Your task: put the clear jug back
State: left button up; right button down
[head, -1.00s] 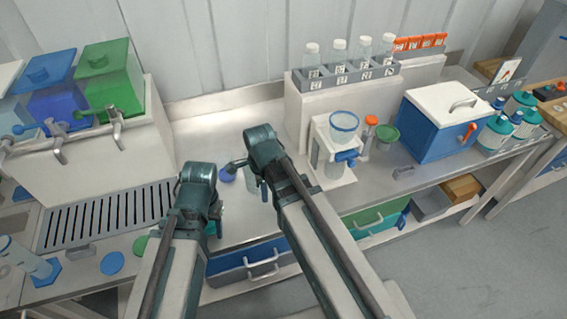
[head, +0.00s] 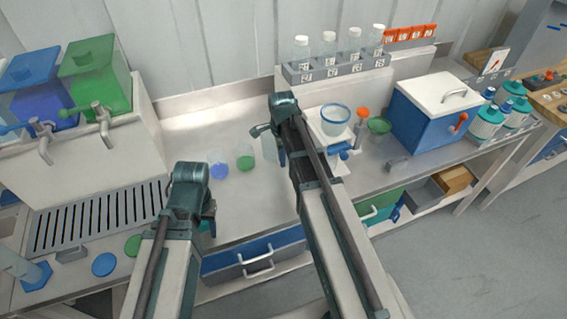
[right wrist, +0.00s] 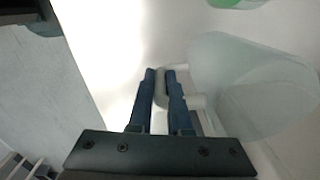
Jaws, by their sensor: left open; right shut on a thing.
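The clear jug (right wrist: 235,75) is in the right wrist view, pale and see-through, with its handle between my right fingers. My right gripper (right wrist: 160,80) is shut on that handle. In the head view the jug (head: 269,150) shows as a pale shape beside my right gripper (head: 264,132), partly hidden by my arm. It is over the middle of the steel bench (head: 260,195); I cannot tell whether it touches the bench. My left gripper (head: 208,222) is open and low at the front of the bench, its fingers mostly hidden by my own arm.
Clear vessels with blue (head: 218,171) and green (head: 245,163) bottoms stand left of the jug. A white stand with a blue-rimmed vessel (head: 335,115) is close to the right. Farther right is a blue cooler (head: 425,130). A drain grate (head: 100,215) lies left.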

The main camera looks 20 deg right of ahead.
jog(key=shift+w+d+f+b, duration=0.1)
jog(key=shift+d+f+b, duration=0.05)
jog(key=shift+f+b, duration=0.45)
jog(key=shift+w+d+f+b, duration=0.1)
jog(key=shift+w+f+b, duration=0.05)
jog(key=shift+f+b, duration=0.5)
jog(key=shift+w+d+f+b, duration=0.1)
jog(key=shift+d+f+b, duration=0.05)
jog(key=shift+f+b, duration=0.45)
jog(key=shift+f, duration=0.1)
jog(key=c, duration=0.8)
grip_release()
jog(key=shift+c, duration=0.2)
notch_tip(320, 180, up, 12)
jog(key=p, duration=1.2)
jog(key=s+a+n+h, duration=0.1)
jog(key=s+a+n, duration=1.6)
jog(key=n, duration=0.6)
jog(key=shift+s+r+n, duration=0.2)
jog(key=shift+s+n, duration=0.1)
jog(key=shift+s, duration=0.4)
